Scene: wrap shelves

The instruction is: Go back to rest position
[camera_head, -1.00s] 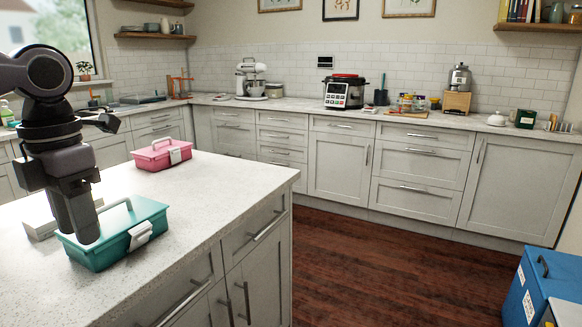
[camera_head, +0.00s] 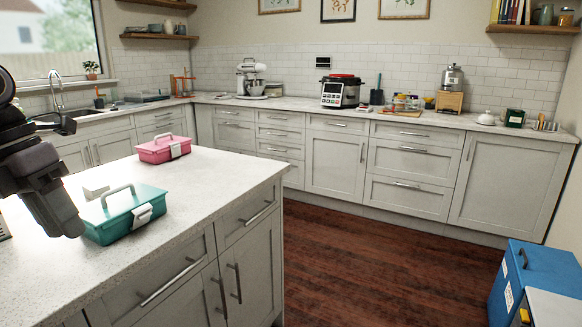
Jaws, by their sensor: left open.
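My left gripper (camera_head: 60,205) comes in from the left in the head view, pointing down and to the right over the white island counter. It is open, and no object shows in it. Its fingers are to the left of the teal box (camera_head: 112,232), in front of its left edge in the picture. The teal box stands closed on the island with its handle up. A pink box (camera_head: 163,149) with a handle stands farther back on the island. My right gripper is not in view.
The island counter (camera_head: 190,205) is clear to the right of the boxes. A small white block (camera_head: 95,191) lies behind the teal box. Dark wooden floor (camera_head: 350,270) lies free beyond the island. A blue cooler-like box (camera_head: 540,270) stands at lower right. Appliances line the back counter.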

